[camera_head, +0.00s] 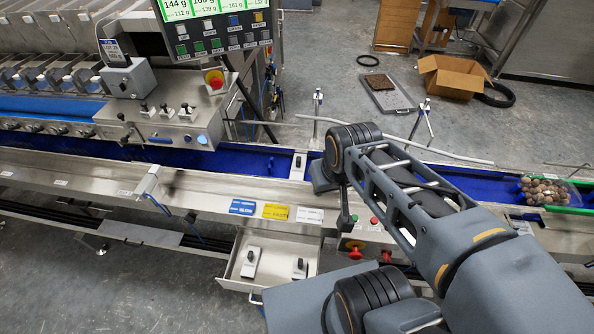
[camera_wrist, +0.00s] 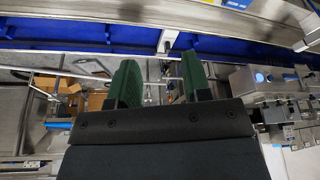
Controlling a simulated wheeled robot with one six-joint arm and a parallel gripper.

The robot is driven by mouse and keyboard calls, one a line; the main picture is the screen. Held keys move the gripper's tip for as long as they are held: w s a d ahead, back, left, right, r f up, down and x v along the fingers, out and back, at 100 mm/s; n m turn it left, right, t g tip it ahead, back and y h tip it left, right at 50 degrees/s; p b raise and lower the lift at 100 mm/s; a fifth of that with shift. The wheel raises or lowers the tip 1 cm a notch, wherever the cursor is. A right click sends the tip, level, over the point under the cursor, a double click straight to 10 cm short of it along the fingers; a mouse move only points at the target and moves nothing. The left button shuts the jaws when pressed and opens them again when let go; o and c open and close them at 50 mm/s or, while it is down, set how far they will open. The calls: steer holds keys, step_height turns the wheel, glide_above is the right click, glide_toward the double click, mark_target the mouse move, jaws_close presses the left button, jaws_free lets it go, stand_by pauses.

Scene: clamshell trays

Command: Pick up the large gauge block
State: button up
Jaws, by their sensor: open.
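Two pale blocks with black tops lie in the open drawer: a longer left block (camera_head: 250,262) and a smaller right block (camera_head: 300,268). A third pale block with a dark knob (camera_head: 298,166) sits across the blue conveyor channel. A similar pale piece (camera_wrist: 168,40) shows in the wrist view, beyond the fingers. I cannot tell for sure which is the large gauge block; the left drawer block looks larger than the right one. My gripper (camera_wrist: 160,82) is open and empty, its green fingers apart. In the head view my arm hides the fingertips, above the conveyor.
The metal drawer (camera_head: 232,284) has low walls. Blue, yellow and white labels (camera_head: 276,211) lie on the ledge above it. Red stop buttons (camera_head: 355,253) sit right of it. The weighing machine (camera_head: 165,120) stands left. A clear tray of brown round items (camera_head: 545,190) is at the right.

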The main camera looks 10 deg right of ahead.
steer(key=o, duration=0.3)
steer(key=shift+w, duration=0.15)
steer(key=w+f+m+g+y, duration=0.1)
steer(key=w+m, duration=0.1)
steer(key=w+f+m+g+y, duration=0.1)
steer(key=w+m, duration=0.1)
steer(key=w, duration=0.1)
steer(key=w+m+g+y, duration=0.1)
steer(key=w+m+y, duration=0.1)
steer(key=w+m, duration=0.1)
steer(key=shift+w+f, duration=0.15)
steer(key=shift+f, duration=0.25)
steer(key=m+t+y+p, duration=0.1)
steer(key=m+t+y, duration=0.3)
steer(key=m+y, duration=0.75)
glide_toward(300, 159)
steer(key=w+a+f+m+h+p, duration=0.1)
steer(key=a, duration=0.3)
steer(key=w+a+m+h+p, duration=0.1)
steer(key=a, duration=0.3)
steer(key=w+a+f+m+h, duration=0.1)
steer(key=w+a+m, duration=0.1)
steer(key=a, duration=0.2)
steer(key=shift+f+p, duration=0.3)
steer(key=shift+p, duration=0.1)
